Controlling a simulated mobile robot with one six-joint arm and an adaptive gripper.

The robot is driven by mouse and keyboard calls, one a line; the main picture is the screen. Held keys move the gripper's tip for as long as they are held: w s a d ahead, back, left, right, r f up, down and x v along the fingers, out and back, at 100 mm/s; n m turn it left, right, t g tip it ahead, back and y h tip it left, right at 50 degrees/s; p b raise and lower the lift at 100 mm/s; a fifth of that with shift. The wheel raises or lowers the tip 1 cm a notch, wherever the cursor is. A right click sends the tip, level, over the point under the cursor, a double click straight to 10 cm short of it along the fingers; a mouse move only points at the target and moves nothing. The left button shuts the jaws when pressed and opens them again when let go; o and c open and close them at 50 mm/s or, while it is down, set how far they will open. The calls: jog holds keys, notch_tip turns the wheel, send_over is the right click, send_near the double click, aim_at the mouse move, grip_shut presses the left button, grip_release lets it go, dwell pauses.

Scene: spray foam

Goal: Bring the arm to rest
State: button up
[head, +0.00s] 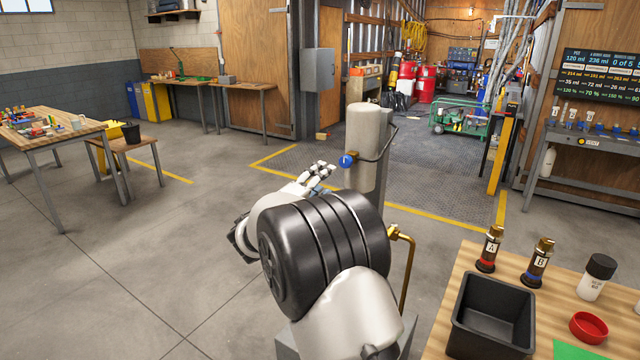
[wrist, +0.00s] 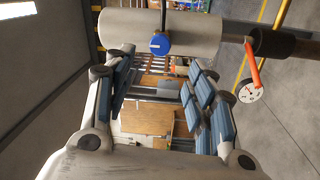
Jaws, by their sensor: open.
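My gripper (head: 320,171) is at the end of my raised, bent arm, near the middle of the head view. It is in the air in front of a pale upright cylinder with a blue round knob (head: 346,161). In the wrist view my gripper (wrist: 161,66) has its two blue-padded fingers spread wide apart. Nothing is between them. The blue knob (wrist: 160,44) shows beyond the fingertips in that view. I cannot tell whether any finger touches it. My arm hides part of the floor.
A wooden table at the lower right bears a black bin (head: 493,318), bottles A (head: 489,250) and B (head: 538,264), a black-capped bottle (head: 597,278) and a red ring-like dish (head: 588,328). A brass pipe (head: 408,270) stands right of my arm.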

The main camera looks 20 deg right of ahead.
jog(key=shift+s+a, duration=0.15)
jog(key=shift+a, duration=0.05)
dwell(0.3)
jog(key=s+d+m+g+y, duration=0.2)
jog(key=s+g, duration=0.2)
jog(key=s, duration=0.9)
jog(key=s+d+m+g+y, duration=0.2)
jog(key=s+m+g+y, duration=0.15)
jog(key=s, duration=0.95)
jog(key=s+a+f+y, duration=0.4)
jog(key=s+a, duration=0.4)
jog(key=s, duration=0.2)
jog(key=s+a+f+y, duration=0.4)
jog(key=s+a, duration=0.4)
jog(key=s, duration=0.2)
jog(key=shift+f+y, duration=0.15)
jog(key=shift+y, duration=0.5)
